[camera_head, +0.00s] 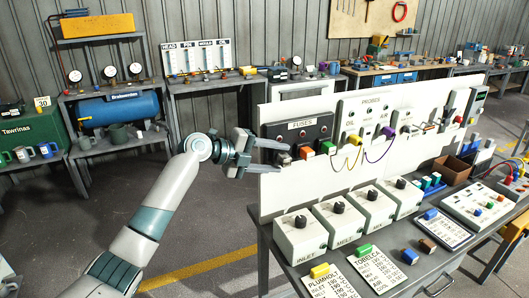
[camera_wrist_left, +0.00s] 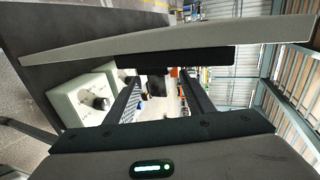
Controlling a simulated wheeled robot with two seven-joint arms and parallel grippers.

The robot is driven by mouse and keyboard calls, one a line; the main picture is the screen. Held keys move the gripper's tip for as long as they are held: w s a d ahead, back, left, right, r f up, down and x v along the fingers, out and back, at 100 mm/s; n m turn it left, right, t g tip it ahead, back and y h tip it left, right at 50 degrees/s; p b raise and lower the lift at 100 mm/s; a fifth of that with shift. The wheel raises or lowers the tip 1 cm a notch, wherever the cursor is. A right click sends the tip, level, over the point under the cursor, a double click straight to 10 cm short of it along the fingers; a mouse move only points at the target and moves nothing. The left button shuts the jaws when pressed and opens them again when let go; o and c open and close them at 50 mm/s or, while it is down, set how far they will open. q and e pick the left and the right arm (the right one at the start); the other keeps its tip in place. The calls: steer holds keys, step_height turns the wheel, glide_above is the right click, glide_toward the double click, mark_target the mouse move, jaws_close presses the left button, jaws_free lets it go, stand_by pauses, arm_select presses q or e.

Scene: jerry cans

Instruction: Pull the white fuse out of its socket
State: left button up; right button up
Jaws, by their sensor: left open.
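The white fuse (camera_head: 284,158) sits at the left end of the lower row on the dark panel marked FUSES (camera_head: 308,128), with an orange fuse (camera_head: 306,152) and a green fuse (camera_head: 328,148) to its right. My left gripper (camera_head: 283,159) is open at the panel's left edge, one finger above and one below the white fuse in the picture. I cannot tell whether the fingers touch it. In the left wrist view the two fingers (camera_wrist_left: 160,98) stand apart with a dark block (camera_wrist_left: 157,83) between them; the white fuse is not clear there. My right gripper is out of view.
The upright white board (camera_head: 300,190) carries the panel, with a PROBES panel (camera_head: 364,118) and hanging wires to the right. Several knobbed boxes (camera_head: 300,234) stand below on the bench. Label cards (camera_head: 328,286) lie at its front. Open floor is on the left.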

arm_select(q)
steer(key=shift+w+d+f, duration=0.15)
steer(key=shift+w+d, duration=0.05)
steer(key=shift+d, duration=0.05)
steer(key=c, duration=1.2)
steer(key=shift+s, duration=0.1)
jaws_close()
